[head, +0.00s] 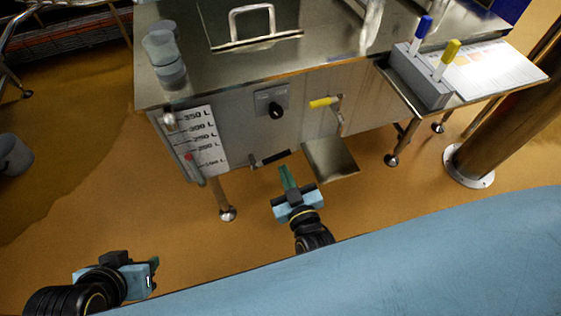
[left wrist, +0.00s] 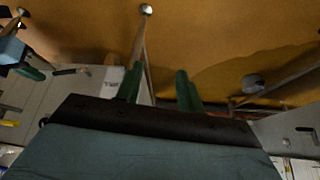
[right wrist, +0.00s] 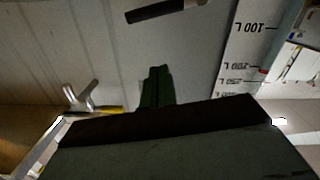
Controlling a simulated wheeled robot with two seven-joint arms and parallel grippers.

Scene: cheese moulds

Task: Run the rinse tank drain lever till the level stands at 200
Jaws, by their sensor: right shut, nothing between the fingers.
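The steel rinse tank (head: 240,138) carries a white level scale (head: 212,168) at its front left corner. A red marker (head: 189,157) stands close to the 200 mark; it also shows beside 200 in the right wrist view (right wrist: 262,70). A black-handled lever (head: 271,158) sticks out low on the front, and its handle shows in the right wrist view (right wrist: 158,11). A yellow-handled lever (head: 324,102) is higher to the right. My right gripper (head: 287,177) is shut and empty, just below and right of the black handle, apart from it. My left gripper (left wrist: 158,85) is open and empty, away from the tank.
A black knob (head: 275,109) sits on the tank front. A steel chute (head: 330,160) juts out right of my right gripper. A side shelf (head: 500,78) holds a grey block with blue and yellow handles. A brown post (head: 490,130) stands at right. Floor at left is open.

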